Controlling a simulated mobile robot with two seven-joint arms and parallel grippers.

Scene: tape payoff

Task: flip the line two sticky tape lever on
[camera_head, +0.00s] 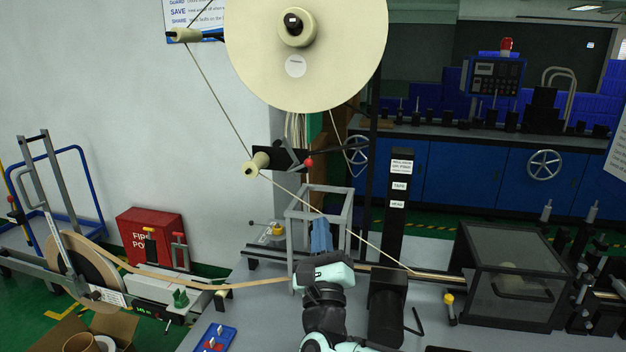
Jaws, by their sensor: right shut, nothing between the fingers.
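A small lever with a red ball knob (308,161) sits on a black bracket (268,158) under the big cream reel (300,75). I cannot read any marking that says which line it belongs to. My right gripper (320,224) reaches up from the bottom centre, with a blue-grey hand and teal-white wrist. It is shut and empty, below the knob in the picture and apart from it, in front of a grey frame (347,200). Its fingertips are small and hard to make out. My left gripper is not in view.
A cream tape (345,230) runs from the roller (256,164) down to the right. A brown tape (240,287) crosses from the left reel (80,268) behind my wrist. A black labelled post (395,225) and a clear-sided box (508,280) stand to the right.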

